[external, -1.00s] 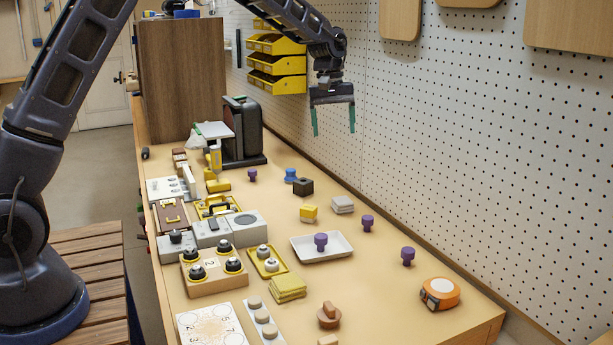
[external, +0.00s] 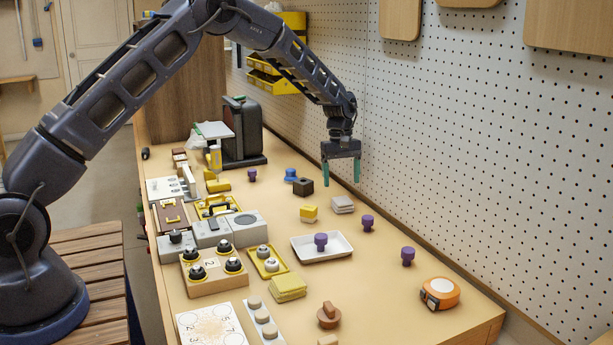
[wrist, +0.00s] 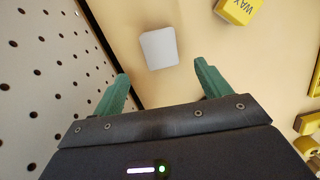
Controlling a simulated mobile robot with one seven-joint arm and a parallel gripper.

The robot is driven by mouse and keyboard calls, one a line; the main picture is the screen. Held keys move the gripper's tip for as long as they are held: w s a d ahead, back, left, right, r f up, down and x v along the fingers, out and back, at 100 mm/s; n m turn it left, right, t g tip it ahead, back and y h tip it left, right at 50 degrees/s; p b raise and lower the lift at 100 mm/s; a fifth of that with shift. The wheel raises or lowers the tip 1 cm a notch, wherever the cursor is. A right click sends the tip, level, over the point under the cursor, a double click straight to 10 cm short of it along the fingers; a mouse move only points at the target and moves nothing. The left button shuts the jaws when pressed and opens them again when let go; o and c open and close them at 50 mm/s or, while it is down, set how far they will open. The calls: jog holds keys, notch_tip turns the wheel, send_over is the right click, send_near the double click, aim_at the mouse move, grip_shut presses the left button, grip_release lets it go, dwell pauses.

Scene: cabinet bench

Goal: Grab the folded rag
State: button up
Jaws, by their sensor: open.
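A grey folded rag (external: 343,204) lies flat on the bench, right of a yellow-and-white block. It also shows in the wrist view (wrist: 158,48) as a pale grey square, ahead of and between the fingertips. My gripper (external: 341,174) is open and empty, with its green fingers pointing down above the rag and apart from it. In the wrist view, both fingers of my gripper (wrist: 162,72) are spread with bare bench between them. A yellow folded stack (external: 288,287), also cloth-like, lies nearer the front.
The yellow block (wrist: 238,8), marked WAX, is beside the rag. A white tray (external: 298,250) holding a purple knob is nearer the front. Another purple knob (external: 367,222) stands close to the rag. The pegboard wall (external: 480,150) runs along the right side.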

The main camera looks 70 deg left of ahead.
aim_at(342, 199)
jog(key=shift+s+d+f, duration=0.1)
jog(key=shift+d+f, duration=0.2)
jog(key=shift+f, duration=0.85)
jog(key=shift+s+d+f, duration=0.1)
jog(key=shift+d+f, duration=0.15)
jog(key=shift+f, duration=0.9)
jog(key=shift+d+f, duration=0.3)
jog(key=shift+f, duration=0.85)
jog(key=c, duration=1)
